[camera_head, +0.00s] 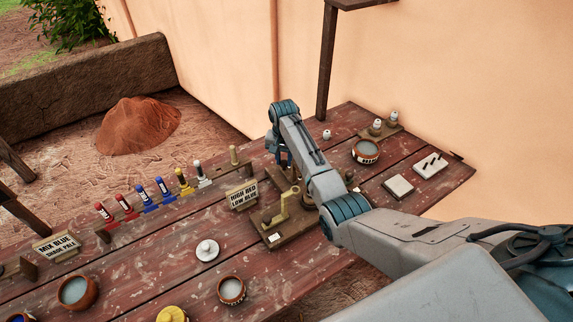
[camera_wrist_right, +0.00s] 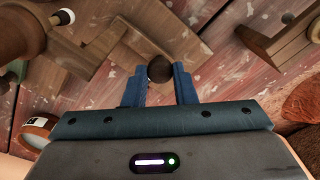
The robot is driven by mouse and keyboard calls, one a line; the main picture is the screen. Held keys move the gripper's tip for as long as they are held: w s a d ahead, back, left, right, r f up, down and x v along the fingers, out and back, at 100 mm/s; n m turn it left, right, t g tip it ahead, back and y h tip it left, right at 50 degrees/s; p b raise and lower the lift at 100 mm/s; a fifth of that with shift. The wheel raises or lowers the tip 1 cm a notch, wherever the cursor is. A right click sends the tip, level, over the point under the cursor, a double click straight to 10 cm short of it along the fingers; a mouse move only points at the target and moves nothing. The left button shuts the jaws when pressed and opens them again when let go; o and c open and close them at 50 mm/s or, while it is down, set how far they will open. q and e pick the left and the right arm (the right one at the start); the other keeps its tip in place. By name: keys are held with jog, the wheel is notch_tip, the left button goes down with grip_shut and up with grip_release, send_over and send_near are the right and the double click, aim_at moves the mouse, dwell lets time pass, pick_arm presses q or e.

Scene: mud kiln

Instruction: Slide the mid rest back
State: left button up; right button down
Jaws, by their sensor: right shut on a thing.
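My right gripper (camera_head: 283,158) reaches down over the back of the plank table, behind a low wooden stand (camera_head: 272,236) with a yellowish upright hook piece (camera_head: 281,212). In the right wrist view its blue fingers (camera_wrist_right: 159,76) are shut on a dark round knob (camera_wrist_right: 160,66). Wooden parts of the stand (camera_wrist_right: 118,62) lie just beyond and left of the knob. My forearm hides part of the stand in the head view, so I cannot tell for sure which part is the mid rest. My left gripper is not in view.
A rack of coloured tubes (camera_head: 162,187) runs left. A white lidded pot (camera_head: 207,250) and bowls sit in front. A bowl (camera_head: 366,152) and pale tiles (camera_head: 398,187) lie right.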

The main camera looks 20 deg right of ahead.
jog(key=shift+w+r, duration=0.1)
jog(key=c, duration=1.4)
grip_release()
jog(key=shift+o, duration=1.1)
jog(key=shift+w, duration=0.15)
notch_tip(320, 180, up, 11)
jog(key=b, duration=0.3)
jog(key=shift+f, duration=0.2)
